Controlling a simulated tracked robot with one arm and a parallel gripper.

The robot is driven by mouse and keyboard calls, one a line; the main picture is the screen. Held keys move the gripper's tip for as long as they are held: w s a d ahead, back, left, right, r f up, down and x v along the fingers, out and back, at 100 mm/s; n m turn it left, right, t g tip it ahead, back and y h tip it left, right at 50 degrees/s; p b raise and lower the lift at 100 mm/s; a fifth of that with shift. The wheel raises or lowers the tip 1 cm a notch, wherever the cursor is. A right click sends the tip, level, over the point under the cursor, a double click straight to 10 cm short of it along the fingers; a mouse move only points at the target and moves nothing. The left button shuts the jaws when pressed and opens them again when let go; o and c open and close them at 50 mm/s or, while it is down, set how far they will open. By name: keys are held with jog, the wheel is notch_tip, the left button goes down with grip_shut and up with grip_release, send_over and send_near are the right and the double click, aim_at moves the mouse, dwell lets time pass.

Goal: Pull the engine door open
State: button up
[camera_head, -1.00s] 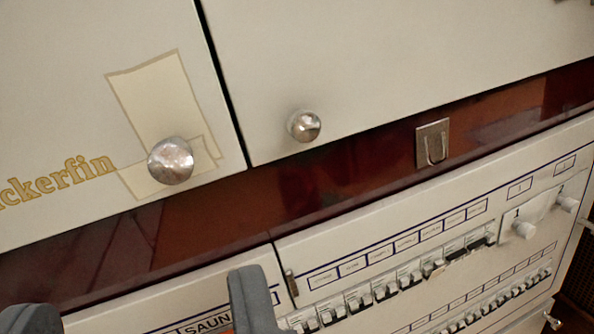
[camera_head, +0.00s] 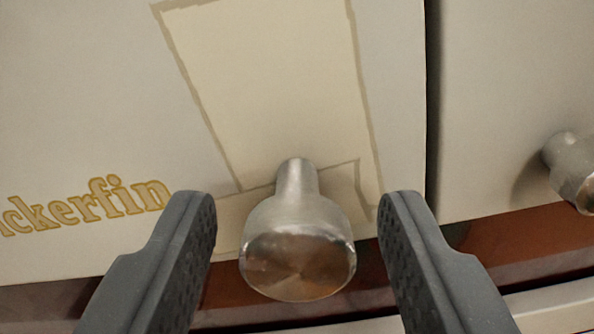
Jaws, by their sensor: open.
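A white door (camera_head: 90,110) with gold lettering ending in "ckerfin" fills the left and middle of the view. Its round metal knob (camera_head: 298,250) sticks out toward me on a short stem, in front of a pale yellow taped patch (camera_head: 270,80). My gripper (camera_head: 298,215) is open, with one dark grey finger on each side of the knob. A gap shows between each finger and the knob. The door's lower edge is level with the reddish strip below. I cannot tell whether this is the engine door.
A second white door (camera_head: 510,90) lies to the right across a dark vertical gap, with its own metal knob (camera_head: 575,170) at the right edge. A reddish-brown strip (camera_head: 520,240) runs below the doors. A pale panel edge (camera_head: 555,303) shows at the lower right.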

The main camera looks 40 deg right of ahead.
jog(key=shift+w+d, duration=0.25)
jog(key=shift+d, duration=0.05)
grip_shut()
dwell(1.1)
jog(key=shift+r, duration=0.1)
